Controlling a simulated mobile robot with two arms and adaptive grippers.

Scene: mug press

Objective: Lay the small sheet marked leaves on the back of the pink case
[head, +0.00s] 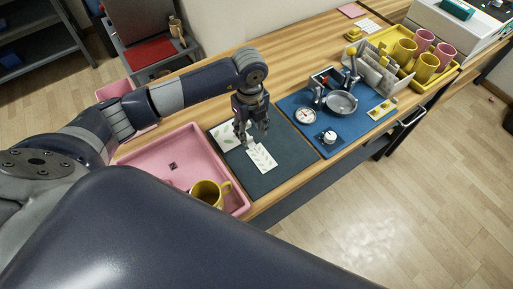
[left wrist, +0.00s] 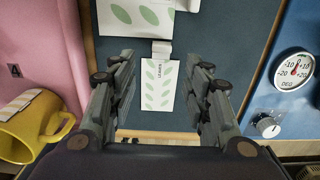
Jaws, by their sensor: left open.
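The small sheet marked leaves (head: 261,158) is white with green leaf prints and lies on the dark mat (head: 285,150). My right gripper is not in view.
A yellow mug (head: 207,192) stands in the tray's near corner. Right of the mat, a blue mat (head: 335,138) carries a press, a dial (head: 305,116) and a knob (head: 329,137). Further right are a white rack (head: 378,72) and a yellow tray with yellow and pink mugs.

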